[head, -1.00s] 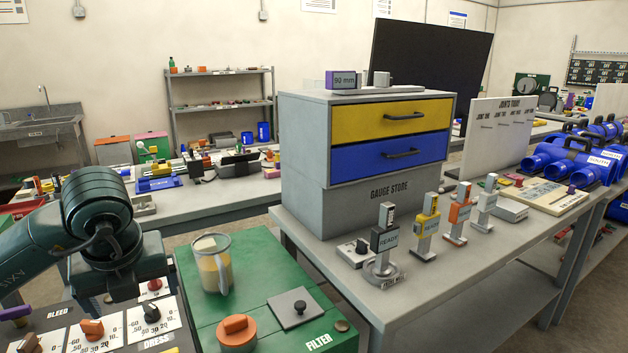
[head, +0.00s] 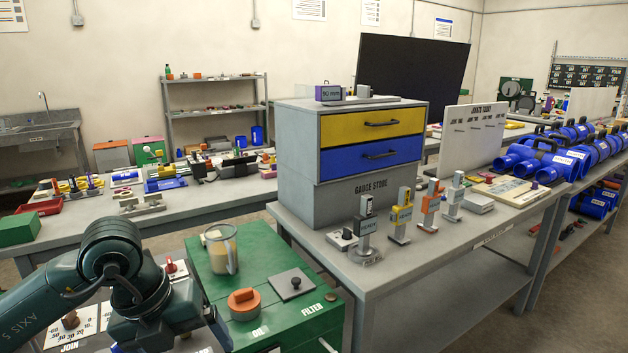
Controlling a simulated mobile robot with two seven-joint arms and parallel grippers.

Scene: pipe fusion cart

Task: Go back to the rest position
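My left arm comes in from the lower left, with its dark green wrist above the panel of dials. My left gripper (head: 213,327) is at the bottom of the head view, in front of the left edge of the green box (head: 290,268). Only a dark part of it shows, so its opening and anything between its fingers are hidden. My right gripper is out of view.
The green box carries a pitcher (head: 221,249), an orange knob (head: 243,300) and a grey plate (head: 294,284). The gauge store (head: 296,170) stands behind, both drawers shut. Several upright gauges, including a yellow one (head: 402,216), stand before it. Floor at right is clear.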

